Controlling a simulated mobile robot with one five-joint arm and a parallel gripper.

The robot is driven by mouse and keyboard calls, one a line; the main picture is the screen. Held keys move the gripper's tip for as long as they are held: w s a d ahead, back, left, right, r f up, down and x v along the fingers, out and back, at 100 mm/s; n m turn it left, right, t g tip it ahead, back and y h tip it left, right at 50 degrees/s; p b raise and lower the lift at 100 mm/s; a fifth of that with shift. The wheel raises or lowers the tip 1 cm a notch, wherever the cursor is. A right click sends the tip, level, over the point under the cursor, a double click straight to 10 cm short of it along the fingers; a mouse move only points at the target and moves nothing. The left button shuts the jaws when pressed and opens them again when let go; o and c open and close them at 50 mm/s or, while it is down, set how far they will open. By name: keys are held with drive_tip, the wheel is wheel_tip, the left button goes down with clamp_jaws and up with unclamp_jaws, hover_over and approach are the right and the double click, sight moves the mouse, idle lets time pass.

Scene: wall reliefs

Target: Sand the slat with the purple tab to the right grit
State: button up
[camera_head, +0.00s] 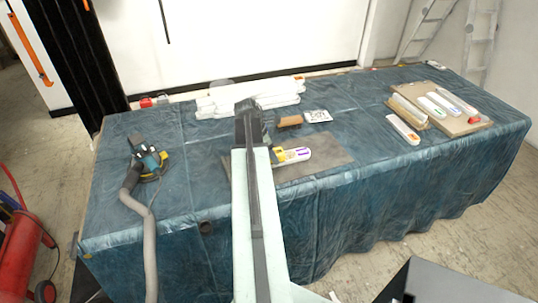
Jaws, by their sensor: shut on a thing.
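The slat with the purple tab (303,152) is white with a yellow mark. It lies on a dark grey mat (330,150) on the blue-covered table. Its left end runs up to my arm, which may hide part of it. My gripper (250,125) is at the dark far end of my arm, just left of and beyond the slat. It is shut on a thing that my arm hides. A brown block (290,121) and a white card with dark print (318,116) stand behind the mat.
A sander with a hose (150,160) sits at the left. White slats are stacked (270,90) at the back. A board at the right (470,125) carries several slats, with an orange-marked slat (403,129) beside it. The front right of the table is clear.

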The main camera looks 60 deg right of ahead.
sight(292, 155)
drive_tip(key=shift+s+d, duration=2.5)
drive_tip(key=shift+d, duration=0.25)
drive_tip(key=shift+f, duration=0.15)
drive_tip(key=shift+a, duration=0.1)
drive_tip(key=shift+w+a, duration=2.55)
drive_tip(key=shift+a, duration=0.05)
drive_tip(key=shift+w+a, duration=1.2)
drive_tip(key=shift+a, duration=0.15)
drive_tip(key=shift+r, duration=0.2)
drive_tip(key=shift+f, duration=0.1)
drive_tip(key=shift+s+d, duration=1.25)
drive_tip(key=shift+d, duration=0.15)
drive_tip(key=shift+s+d, duration=2.5)
drive_tip(key=shift+d, duration=0.15)
drive_tip(key=shift+f, duration=0.15)
drive_tip(key=shift+a, duration=0.15)
drive_tip(key=shift+w+a+r, duration=0.15)
drive_tip(key=shift+w+a, duration=1.15)
drive_tip(key=shift+w+a+r, duration=0.1)
drive_tip(key=shift+w+a, duration=1.15)
drive_tip(key=shift+w+a+f, duration=0.1)
drive_tip(key=shift+w+a, duration=1.15)
drive_tip(key=shift+a, duration=0.1)
